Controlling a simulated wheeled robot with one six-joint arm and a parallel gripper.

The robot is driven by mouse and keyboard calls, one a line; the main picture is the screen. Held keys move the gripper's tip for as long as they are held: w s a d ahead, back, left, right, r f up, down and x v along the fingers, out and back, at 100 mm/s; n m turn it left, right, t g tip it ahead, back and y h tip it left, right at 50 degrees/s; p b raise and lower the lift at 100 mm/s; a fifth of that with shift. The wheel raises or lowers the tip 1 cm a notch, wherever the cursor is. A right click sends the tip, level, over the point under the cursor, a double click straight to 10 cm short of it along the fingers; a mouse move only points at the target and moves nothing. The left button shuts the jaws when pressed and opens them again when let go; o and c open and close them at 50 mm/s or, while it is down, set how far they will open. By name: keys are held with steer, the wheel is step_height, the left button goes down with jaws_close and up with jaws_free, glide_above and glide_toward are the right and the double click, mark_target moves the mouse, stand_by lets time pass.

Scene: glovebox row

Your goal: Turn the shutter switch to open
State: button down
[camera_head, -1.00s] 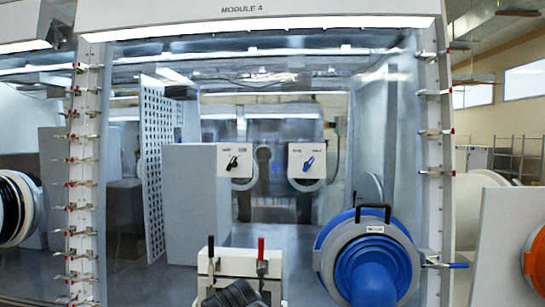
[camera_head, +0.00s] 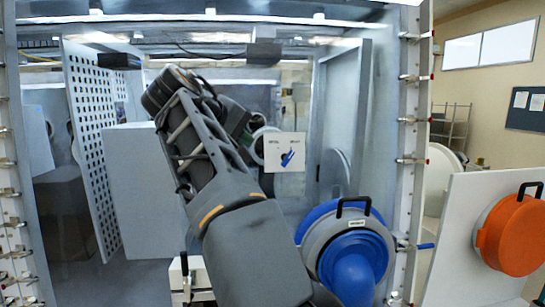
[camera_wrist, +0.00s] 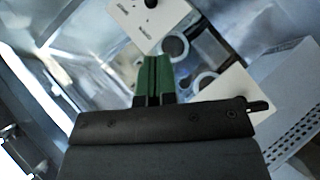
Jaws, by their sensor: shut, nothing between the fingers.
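In the wrist view, a white plate (camera_wrist: 160,22) with a dark knob (camera_wrist: 152,3) is at the top, cut by the frame edge. Another white plate (camera_wrist: 228,98) with a black handle (camera_wrist: 258,105) is at the right, partly behind my gripper. My gripper (camera_wrist: 153,62) is shut and empty, its green fingertips apart from both plates. The labels are unreadable.
A grey box (camera_head: 140,190) and a perforated panel (camera_head: 92,150) stand left of my arm. A blue glove port (camera_head: 350,245) is at the lower right. An orange port cover (camera_head: 510,235) is further right. The glovebox's right frame post (camera_head: 410,130) has several clamps.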

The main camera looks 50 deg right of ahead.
mark_target(288, 158)
steer(key=x, duration=0.3)
steer(key=s+x, duration=0.1)
steer(key=x, duration=0.5)
steer(key=shift+s+f, duration=0.3)
steer(key=shift+s, duration=0.1)
steer(key=shift+s+d+f, duration=0.35)
steer(key=shift+d+f, duration=0.05)
steer(key=shift+f, duration=0.05)
steer(key=shift+f, duration=0.1)
